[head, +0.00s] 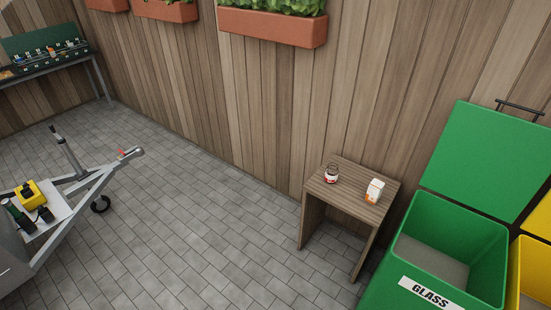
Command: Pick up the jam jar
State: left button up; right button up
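The jam jar (331,175) is small, with a red-and-white label. It stands on the left part of a small slatted wooden table (352,188) against the wooden wall. A thin dark loop shows at its top, too small to make out clearly. Neither of my grippers is in the head view, so nothing is seen touching the jar.
A white-and-orange carton (374,191) stands right of the jar on the table. An open green bin marked GLASS (440,255) is beside the table, with a yellow bin (535,270) further right. A trailer drawbar (80,195) is at left. Paved floor (190,230) between is clear.

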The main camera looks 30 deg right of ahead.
aim_at(332, 171)
jog(key=u, duration=0.25)
jog(key=i, duration=1.8)
jog(key=z, duration=0.45)
jog(key=i, duration=0.9)
jog(key=z, duration=1.55)
jog(key=i, duration=0.75)
jog(key=z, duration=0.75)
